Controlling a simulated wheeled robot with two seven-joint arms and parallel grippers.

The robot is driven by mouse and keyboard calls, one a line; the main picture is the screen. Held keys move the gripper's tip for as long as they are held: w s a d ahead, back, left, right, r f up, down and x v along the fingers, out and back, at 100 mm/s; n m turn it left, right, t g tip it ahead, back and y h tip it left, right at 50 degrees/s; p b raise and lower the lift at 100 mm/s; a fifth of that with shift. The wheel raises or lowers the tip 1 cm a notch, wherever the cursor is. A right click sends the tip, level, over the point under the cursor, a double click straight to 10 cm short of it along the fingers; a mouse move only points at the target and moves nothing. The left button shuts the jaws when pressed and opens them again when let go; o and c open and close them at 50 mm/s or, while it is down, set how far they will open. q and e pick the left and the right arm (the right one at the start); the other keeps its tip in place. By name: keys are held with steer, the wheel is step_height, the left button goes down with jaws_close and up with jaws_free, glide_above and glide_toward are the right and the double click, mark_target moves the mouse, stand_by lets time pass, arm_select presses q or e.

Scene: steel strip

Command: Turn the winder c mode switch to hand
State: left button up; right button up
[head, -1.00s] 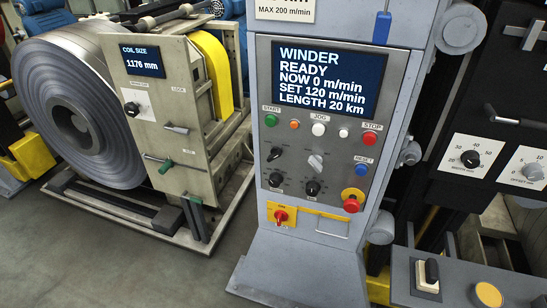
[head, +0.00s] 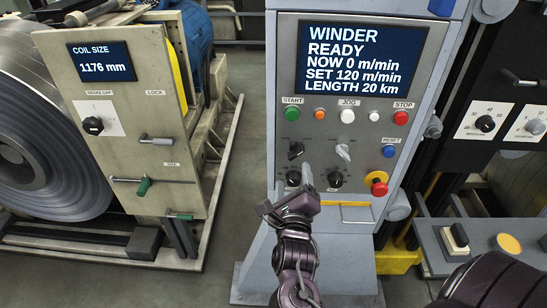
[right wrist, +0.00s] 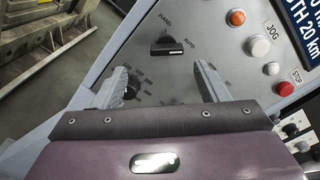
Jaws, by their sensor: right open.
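The mode switch (head: 296,150) is a black lever knob on the grey winder panel (head: 365,152), under the start button. In the right wrist view the switch (right wrist: 172,47) sits between the labels HAND and AUTO, and its white-marked end appears to lie on the AUTO side. My right gripper (head: 302,182) is in front of the lower left of the panel, below the switch. In the right wrist view its two fingers (right wrist: 165,83) are spread and empty, and the switch lies beyond them, apart. In the head view the gripper partly hides the lower knobs. My left gripper is not visible.
A pale selector (head: 343,151) and two black dials (head: 336,180) are close to the switch. A red emergency stop (head: 379,188) is at the lower right of the panel. The winder screen (head: 360,60) is above. A steel coil (head: 40,150) stands at the left.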

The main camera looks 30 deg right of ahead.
mark_target(295, 155)
steer(key=shift+w+d+r+m+p, duration=0.15)
steer(key=shift+w+d+r+p, duration=0.2)
steer(key=shift+w+d, duration=0.2)
steer(key=shift+w+d+r+m+p, duration=0.2)
steer(key=shift+w+d+p, duration=0.2)
steer(key=shift+d, duration=0.25)
steer(key=p+x, duration=0.1)
steer(key=x, duration=0.2)
steer(key=shift+w+d+f, duration=0.1)
steer(key=shift+w+f, duration=0.05)
steer(key=shift+w, duration=0.25)
steer(key=shift+w+d, duration=0.15)
steer(key=shift+w, duration=0.15)
steer(key=shift+w+d+f, duration=0.1)
steer(key=shift+d, duration=0.05)
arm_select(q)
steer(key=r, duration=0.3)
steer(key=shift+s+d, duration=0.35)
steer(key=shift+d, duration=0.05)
arm_select(e)
steer(key=c, duration=1)
